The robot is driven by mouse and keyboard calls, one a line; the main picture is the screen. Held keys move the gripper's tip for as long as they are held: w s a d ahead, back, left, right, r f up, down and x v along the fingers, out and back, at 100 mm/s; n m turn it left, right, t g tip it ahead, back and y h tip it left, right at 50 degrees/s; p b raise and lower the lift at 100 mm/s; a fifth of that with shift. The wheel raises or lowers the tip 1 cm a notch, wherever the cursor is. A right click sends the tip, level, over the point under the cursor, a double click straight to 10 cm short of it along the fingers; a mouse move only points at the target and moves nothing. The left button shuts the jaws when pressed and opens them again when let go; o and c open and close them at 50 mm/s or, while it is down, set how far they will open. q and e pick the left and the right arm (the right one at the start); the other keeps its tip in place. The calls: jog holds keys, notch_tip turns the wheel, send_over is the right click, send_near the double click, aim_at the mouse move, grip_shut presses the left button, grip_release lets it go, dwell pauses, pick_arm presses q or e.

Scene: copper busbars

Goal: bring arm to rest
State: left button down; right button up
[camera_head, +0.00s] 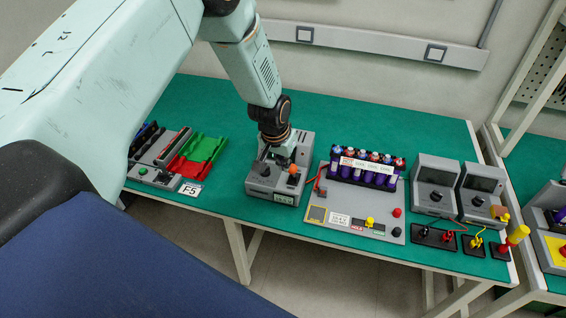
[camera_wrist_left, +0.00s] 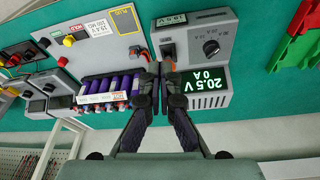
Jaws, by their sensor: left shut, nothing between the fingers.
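My left arm comes in from the left in the head view and reaches down over the table. Its gripper (camera_head: 283,153) is above the back of a grey power unit (camera_head: 268,186) with a dark knob. In the left wrist view the two dark fingers (camera_wrist_left: 154,74) are together and hold nothing. They are over the gap between the power unit (camera_wrist_left: 192,45), whose display reads 20.5 V and 0 A, and the purple battery pack (camera_wrist_left: 108,86). I cannot tell how high the fingertips are. My right gripper is not in view.
A grey panel (camera_head: 330,229) with the battery pack stands right of the power unit. Further right are two grey meters (camera_head: 435,185) and coloured plugs. Red and green trays (camera_head: 205,148) lie left. The green table (camera_head: 225,95) is clear at the back, before the wall.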

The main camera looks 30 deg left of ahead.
pick_arm(q)
jog(key=s+d+f+g+b, duration=0.1)
jog(key=s+d+f+b, duration=0.2)
jog(key=s+f+b, duration=0.8)
jog(key=s+d+f+g+b, duration=0.2)
jog(key=s+f+b, duration=1)
jog(key=s+f, duration=0.8)
jog(key=s+d, duration=0.1)
jog(key=s, duration=0.4)
jog(key=shift+d, duration=0.2)
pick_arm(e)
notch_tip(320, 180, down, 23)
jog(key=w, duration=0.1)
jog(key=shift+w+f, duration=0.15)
